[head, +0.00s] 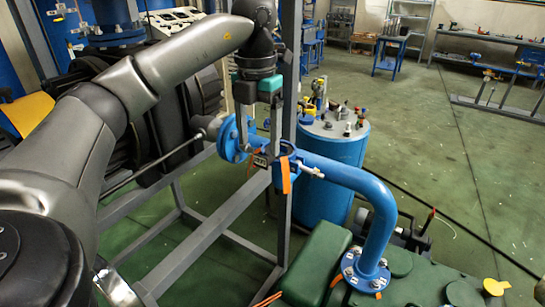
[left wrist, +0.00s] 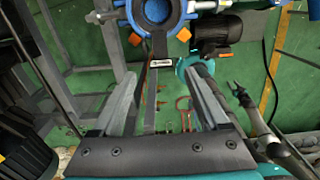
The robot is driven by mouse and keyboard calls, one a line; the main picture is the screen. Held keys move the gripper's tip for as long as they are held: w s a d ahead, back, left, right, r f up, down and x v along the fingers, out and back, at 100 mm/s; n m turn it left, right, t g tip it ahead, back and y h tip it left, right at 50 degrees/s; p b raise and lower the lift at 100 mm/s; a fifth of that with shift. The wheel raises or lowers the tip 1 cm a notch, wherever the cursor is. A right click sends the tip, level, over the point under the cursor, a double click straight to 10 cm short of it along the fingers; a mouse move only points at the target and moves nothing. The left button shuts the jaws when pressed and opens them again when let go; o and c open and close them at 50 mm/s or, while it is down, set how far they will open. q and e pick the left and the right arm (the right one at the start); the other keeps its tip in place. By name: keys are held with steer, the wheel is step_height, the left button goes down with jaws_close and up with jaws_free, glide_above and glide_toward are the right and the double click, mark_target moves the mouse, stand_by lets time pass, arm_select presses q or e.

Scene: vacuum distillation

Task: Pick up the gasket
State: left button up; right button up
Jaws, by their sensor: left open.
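I take the gasket to be the dark piece with a small white-lettered tab (head: 262,160) at the open end of the blue pipe (head: 345,177). My left gripper (head: 260,165) points down at the pipe end. Its two fingers (left wrist: 162,75) are open, with the tab between their tips and gaps on both sides. My right gripper is not in view.
A blue flange (head: 234,139) stands just left of the pipe end. A grey upright post (head: 291,70) rises close by the gripper. A blue drum (head: 336,170) with bottles stands behind. Green machinery (head: 315,262) is at the front.

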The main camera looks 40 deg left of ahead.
arm_select(q)
steer(key=shift+w+f, duration=0.1)
steer(key=shift+f, duration=1.9)
steer(key=shift+d, duration=0.1)
jaws_close()
